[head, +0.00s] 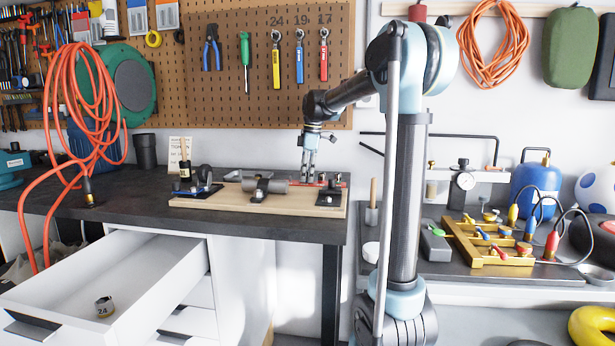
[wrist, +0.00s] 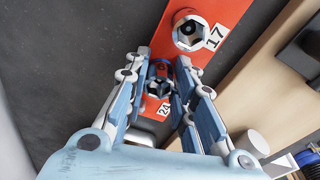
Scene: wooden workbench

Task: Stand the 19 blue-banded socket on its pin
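My gripper (head: 308,172) points down over the red pin rail (head: 328,182) at the back right of the wooden board. In the wrist view its fingers (wrist: 162,72) are apart. Between them, by the label 24, is a dark, ring-shaped piece (wrist: 158,88) with some blue at its edge. I cannot tell whether it is the blue-banded 19 socket, nor whether the fingers touch it. A silver socket (wrist: 190,32) stands by the label 17 on the red rail (wrist: 235,10). No label 19 shows on the rail; the gripper hides part of it.
A socket marked 24 (head: 104,306) lies in the open white drawer (head: 150,285). The wooden board (head: 240,205) carries a grey cylinder (head: 272,186) and black clamps. Wrenches tagged 24, 19 and 17 hang on the pegboard (head: 260,85). Orange hose (head: 75,90) hangs at the left.

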